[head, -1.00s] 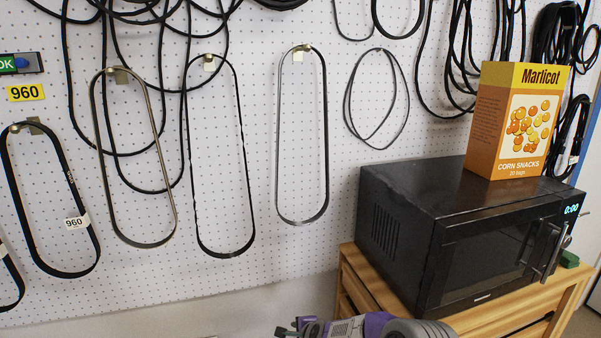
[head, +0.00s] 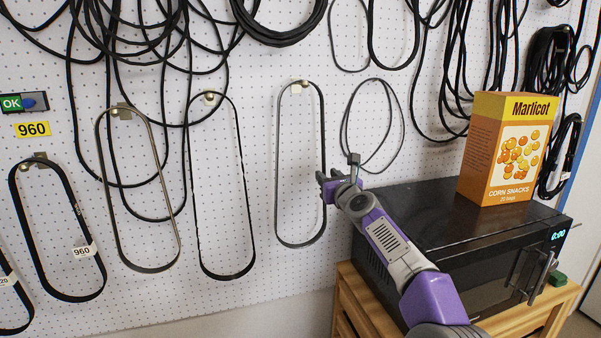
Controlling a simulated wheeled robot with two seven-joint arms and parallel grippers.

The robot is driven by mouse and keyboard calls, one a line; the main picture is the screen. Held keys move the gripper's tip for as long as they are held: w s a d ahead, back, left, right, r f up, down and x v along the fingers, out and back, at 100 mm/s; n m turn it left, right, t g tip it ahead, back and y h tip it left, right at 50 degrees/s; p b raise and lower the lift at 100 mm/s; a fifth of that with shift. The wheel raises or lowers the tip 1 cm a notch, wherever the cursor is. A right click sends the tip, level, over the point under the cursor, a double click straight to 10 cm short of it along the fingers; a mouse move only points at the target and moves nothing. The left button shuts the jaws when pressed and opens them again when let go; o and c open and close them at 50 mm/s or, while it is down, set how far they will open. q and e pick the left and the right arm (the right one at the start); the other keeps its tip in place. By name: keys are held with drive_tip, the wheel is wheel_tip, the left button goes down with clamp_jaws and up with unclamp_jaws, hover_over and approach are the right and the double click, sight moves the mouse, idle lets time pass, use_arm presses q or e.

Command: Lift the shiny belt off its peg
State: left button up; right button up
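Several looped belts hang on pegs on a white pegboard. The one nearest my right gripper is a long narrow loop with a grey, glossy-looking band (head: 298,246); it hangs on a small peg (head: 302,83) and I take it as the shiny belt. A grey-tan belt (head: 147,269) further left also has a light sheen. My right gripper (head: 338,168) is beside the right strand of the glossy belt, at about mid height. Its fingers are spread apart, and one tip overlaps the strand in the picture. I cannot tell whether it touches. My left gripper is out of view.
A black microwave (head: 462,285) stands on a wooden cabinet (head: 545,318) at the right, under my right arm. An orange snack box (head: 508,150) stands on it. A thin looped cord (head: 345,120) hangs just right of the glossy belt. Black belts (head: 250,200) hang at the left.

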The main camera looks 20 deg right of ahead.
sight(325, 171)
drive_tip(key=w, duration=0.1)
drive_tip(key=w+p, duration=0.2)
drive_tip(key=shift+w+d+r, duration=0.15)
drive_tip(key=shift+w+d, duration=0.2)
drive_tip(key=shift+w+p, duration=0.5)
drive_tip(key=shift+w, duration=0.05)
clamp_jaws()
